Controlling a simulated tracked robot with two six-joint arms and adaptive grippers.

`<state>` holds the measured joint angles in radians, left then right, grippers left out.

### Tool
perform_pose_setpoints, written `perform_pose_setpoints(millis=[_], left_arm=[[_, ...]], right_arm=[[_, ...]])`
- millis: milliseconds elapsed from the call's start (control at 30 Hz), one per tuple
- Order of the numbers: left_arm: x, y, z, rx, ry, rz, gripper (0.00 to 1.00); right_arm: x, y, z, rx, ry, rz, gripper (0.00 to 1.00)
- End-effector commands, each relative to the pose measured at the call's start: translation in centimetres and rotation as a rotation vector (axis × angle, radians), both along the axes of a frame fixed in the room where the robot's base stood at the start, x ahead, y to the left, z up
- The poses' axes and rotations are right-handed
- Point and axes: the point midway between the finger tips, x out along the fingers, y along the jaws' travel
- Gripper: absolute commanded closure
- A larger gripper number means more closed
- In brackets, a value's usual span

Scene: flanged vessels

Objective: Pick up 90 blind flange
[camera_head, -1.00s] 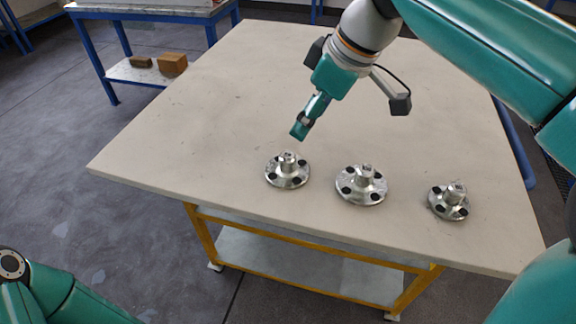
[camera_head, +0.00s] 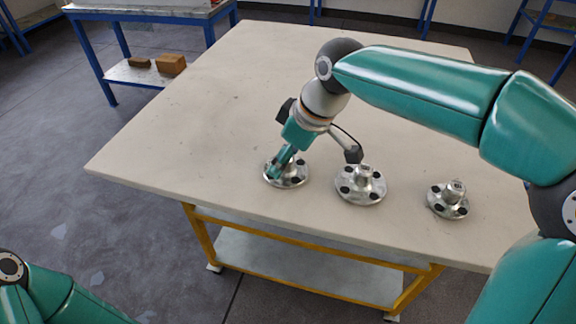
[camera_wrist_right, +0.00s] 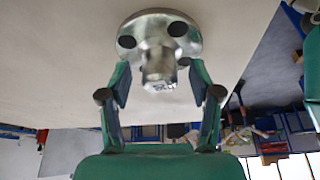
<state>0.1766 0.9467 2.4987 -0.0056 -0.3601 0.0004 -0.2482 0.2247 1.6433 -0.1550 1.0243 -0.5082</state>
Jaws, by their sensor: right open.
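Three silver flanges with dark bolt holes and a central stub stand in a row on the table. The left flange (camera_head: 287,175) is partly hidden by my right gripper (camera_head: 279,172). The middle flange (camera_head: 361,185) and the smaller right flange (camera_head: 448,200) are in clear view. I cannot tell by marking which one is the 90 blind flange. In the right wrist view, the left flange (camera_wrist_right: 160,40) shows with its stub between the two open fingers of my right gripper (camera_wrist_right: 159,85), with gaps on both sides. My left gripper is not in view.
The pale table top (camera_head: 200,120) is clear behind and left of the flanges. Its front edge runs close below them. A blue-legged bench (camera_head: 150,45) with brown blocks on its lower shelf (camera_head: 140,74) stands at the back left.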

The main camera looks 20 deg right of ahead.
Motion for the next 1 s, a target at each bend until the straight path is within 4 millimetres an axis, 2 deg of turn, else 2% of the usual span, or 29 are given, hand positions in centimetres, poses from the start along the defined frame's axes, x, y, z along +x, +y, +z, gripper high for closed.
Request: perform_pose_setpoints(millis=[167, 533, 1000], left_arm=[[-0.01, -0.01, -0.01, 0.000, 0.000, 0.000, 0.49], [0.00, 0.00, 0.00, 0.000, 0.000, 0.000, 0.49], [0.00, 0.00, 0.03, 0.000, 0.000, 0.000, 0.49]], right_arm=[[0.00, 0.01, 0.01, 0.000, 0.000, 0.000, 0.38], [0.00, 0.05, 0.05, 0.000, 0.000, 0.001, 1.00], [0.07, 0.09, 0.28, 0.003, -0.004, 0.001, 1.00]])
